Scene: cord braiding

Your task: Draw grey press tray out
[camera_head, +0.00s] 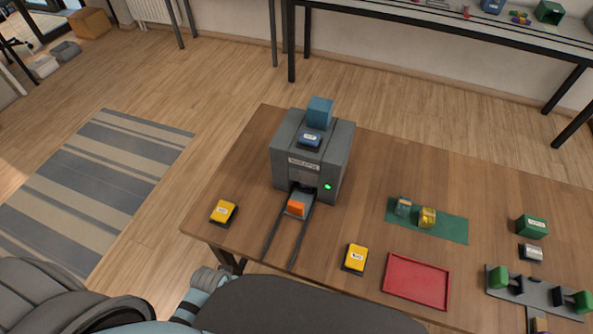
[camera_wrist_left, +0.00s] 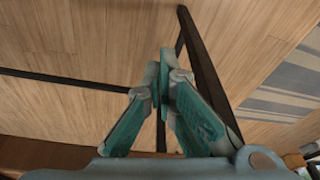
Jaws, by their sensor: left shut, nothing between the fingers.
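The grey press (camera_head: 312,160) stands on the wooden table, left of centre in the head view, with a green light on its front. The grey tray (camera_head: 305,192) shows at its low front opening, with an orange block (camera_head: 296,208) on it. Two dark rails run from the opening towards the table's front edge. My left gripper (camera_wrist_left: 165,58) is shut and empty in the left wrist view, with floor and a dark table leg behind it. It is apart from the tray. My right gripper is not in view.
Yellow-topped pads (camera_head: 223,212) and (camera_head: 355,258) lie on either side of the rails. A red tray (camera_head: 416,281), a green mat (camera_head: 455,228) with two small items, and a grey fixture with green blocks lie to the right. A blue block (camera_head: 320,111) tops the press.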

